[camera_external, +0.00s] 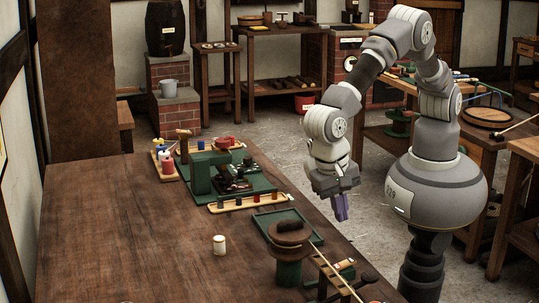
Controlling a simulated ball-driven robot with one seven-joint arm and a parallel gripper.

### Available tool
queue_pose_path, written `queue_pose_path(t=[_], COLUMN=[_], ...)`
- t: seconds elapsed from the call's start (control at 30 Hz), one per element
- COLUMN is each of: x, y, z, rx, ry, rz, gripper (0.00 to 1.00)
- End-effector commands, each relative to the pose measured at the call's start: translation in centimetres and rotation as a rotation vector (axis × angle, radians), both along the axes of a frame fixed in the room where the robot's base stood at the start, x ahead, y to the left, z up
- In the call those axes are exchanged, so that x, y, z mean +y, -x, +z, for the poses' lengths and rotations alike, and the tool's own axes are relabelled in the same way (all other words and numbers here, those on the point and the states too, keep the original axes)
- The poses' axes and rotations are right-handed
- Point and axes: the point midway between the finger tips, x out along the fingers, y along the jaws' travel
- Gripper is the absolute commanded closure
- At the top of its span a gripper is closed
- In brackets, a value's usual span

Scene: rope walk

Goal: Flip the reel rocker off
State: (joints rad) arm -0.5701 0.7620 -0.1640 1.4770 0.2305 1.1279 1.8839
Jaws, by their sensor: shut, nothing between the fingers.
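My gripper (342,208) hangs fingers down beyond the right edge of the wooden table. Its purple fingers are together and hold nothing. A brown round reel on a green stand (289,268) is at the table's right front, below and left of my gripper, apart from it. A green machine (202,172) with dark parts stands farther back on the table. I cannot make out the reel rocker itself or which way it is tipped; it is too small or hidden at this size.
A shallow green tray (268,218) lies behind the reel. A long tan rack (222,207) with small coloured pieces lies before the machine. A small white jar (219,245) stands mid-table. A wooden frame (330,279) is right of the reel. The table's left part (110,230) is clear.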

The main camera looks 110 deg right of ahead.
Motion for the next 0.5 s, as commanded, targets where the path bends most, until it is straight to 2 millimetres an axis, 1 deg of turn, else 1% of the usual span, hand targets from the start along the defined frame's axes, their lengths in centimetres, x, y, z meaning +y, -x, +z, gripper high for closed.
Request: queue_pose_path(t=[0.03, 0.2, 0.4, 0.5], x=[0.0, -0.1, 0.0, 0.0], y=[0.3, 1.1, 2.0, 2.3], z=[-1.3, -5.1, -8.9, -10.3], rx=[0.002, 0.003, 0.002, 0.001], ry=[0.001, 0.002, 0.001, 0.001], rz=[0.0, 0.0, 0.0, -0.001], gripper=[1.0, 1.0, 1.0, 1.0])
